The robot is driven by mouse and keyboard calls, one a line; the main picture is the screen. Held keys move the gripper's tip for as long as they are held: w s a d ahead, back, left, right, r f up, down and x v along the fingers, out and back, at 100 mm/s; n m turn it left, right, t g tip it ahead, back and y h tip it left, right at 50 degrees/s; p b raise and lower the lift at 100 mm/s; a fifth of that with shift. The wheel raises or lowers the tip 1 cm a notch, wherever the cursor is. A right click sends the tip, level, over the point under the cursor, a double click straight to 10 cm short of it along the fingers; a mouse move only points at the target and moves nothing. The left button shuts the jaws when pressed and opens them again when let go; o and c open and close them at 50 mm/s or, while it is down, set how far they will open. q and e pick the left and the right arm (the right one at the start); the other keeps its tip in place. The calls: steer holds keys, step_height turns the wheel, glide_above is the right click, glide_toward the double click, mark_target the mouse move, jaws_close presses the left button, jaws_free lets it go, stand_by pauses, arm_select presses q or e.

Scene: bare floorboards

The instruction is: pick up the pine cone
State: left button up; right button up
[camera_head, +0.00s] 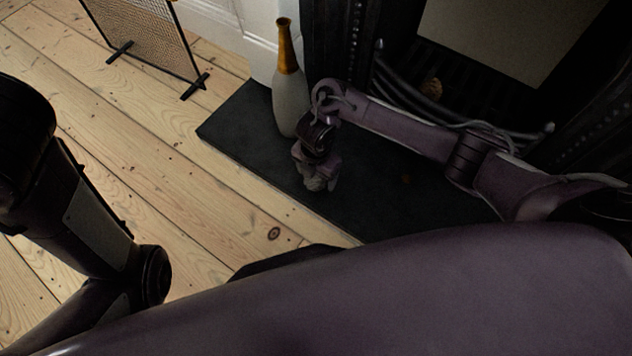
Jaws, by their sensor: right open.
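A small brown, rounded thing (432,88) that looks like a pine cone sits in the dark fireplace opening, by the grate bars. It is too small and dim to be certain. My right gripper (317,183) is open and points down over the dark hearth slab, in front of the bottle and well to the left of the brown thing. A greyish patch shows between its fingers; I cannot tell whether it is an object or part of the gripper. My left arm shows at the left edge, but its gripper is out of view.
A tall grey bottle (290,104) with an amber neck stands on the dark hearth slab (372,205), close behind my right gripper. A tiny reddish speck (407,180) lies on the slab. A mesh screen (140,35) stands at upper left. Floorboards (200,190) are bare.

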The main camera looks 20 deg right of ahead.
steer(key=c, duration=1)
steer(key=shift+c, duration=0.3)
steer(key=shift+r, duration=0.2)
